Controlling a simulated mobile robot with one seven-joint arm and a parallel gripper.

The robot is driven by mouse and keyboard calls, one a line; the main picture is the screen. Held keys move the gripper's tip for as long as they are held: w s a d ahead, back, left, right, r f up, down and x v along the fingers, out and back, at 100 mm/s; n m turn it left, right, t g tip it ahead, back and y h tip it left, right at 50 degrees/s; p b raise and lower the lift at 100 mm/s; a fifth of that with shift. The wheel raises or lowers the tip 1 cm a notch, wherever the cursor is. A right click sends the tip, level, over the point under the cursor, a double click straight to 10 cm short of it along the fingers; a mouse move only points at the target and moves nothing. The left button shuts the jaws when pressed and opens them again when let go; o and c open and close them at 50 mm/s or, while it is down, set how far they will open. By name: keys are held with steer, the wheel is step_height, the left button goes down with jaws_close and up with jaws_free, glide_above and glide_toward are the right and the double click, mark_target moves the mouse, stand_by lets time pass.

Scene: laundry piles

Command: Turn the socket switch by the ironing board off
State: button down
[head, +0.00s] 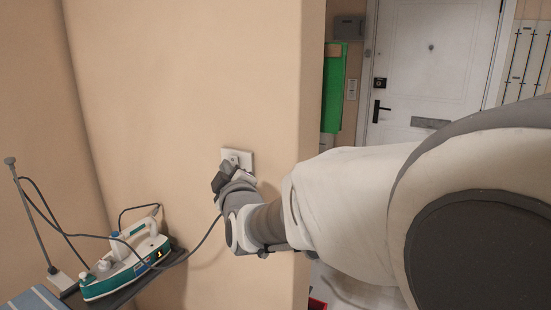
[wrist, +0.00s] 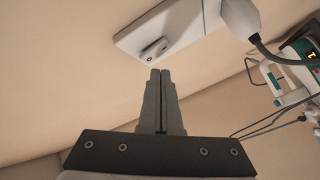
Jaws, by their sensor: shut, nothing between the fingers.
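The white wall socket (head: 247,155) is on the beige wall, partly hidden behind my gripper (head: 229,169) in the head view. In the wrist view the socket plate (wrist: 195,22) shows at the top, with a small grey-white switch (wrist: 154,49) on it. A white plug (wrist: 241,18) with a grey cord sits in the socket, right of the switch. My gripper (wrist: 160,73) is shut and empty. Its fingertips appear just below the switch in the picture; I cannot tell whether they touch it. The ironing board (head: 32,300) is at the lower left.
A teal and white iron (head: 125,260) rests on a dark stand at the board's end, its cord (head: 205,240) running toward the socket. A thin grey pole (head: 33,215) rises beside it. The wall ends right of the socket; a white door (head: 432,70) stands beyond.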

steer(key=shift+w, duration=0.15)
stand_by(0.5)
steer(key=shift+w+d, duration=0.15)
steer(key=shift+w, duration=0.15)
steer(key=shift+w+d+b, duration=0.15)
steer(key=shift+w+b, duration=0.1)
steer(key=shift+b, duration=0.1)
stand_by(0.5)
steer(key=shift+s+a, duration=0.35)
steer(key=shift+s, duration=0.35)
steer(key=shift+s, duration=0.1)
steer(key=s, duration=0.1)
steer(key=s+a, duration=0.1)
steer(key=s, duration=0.1)
steer(key=s+p, duration=0.1)
steer(key=shift+s+a+f, duration=0.2)
steer(key=shift+a+f, duration=0.1)
steer(key=shift+a, duration=0.1)
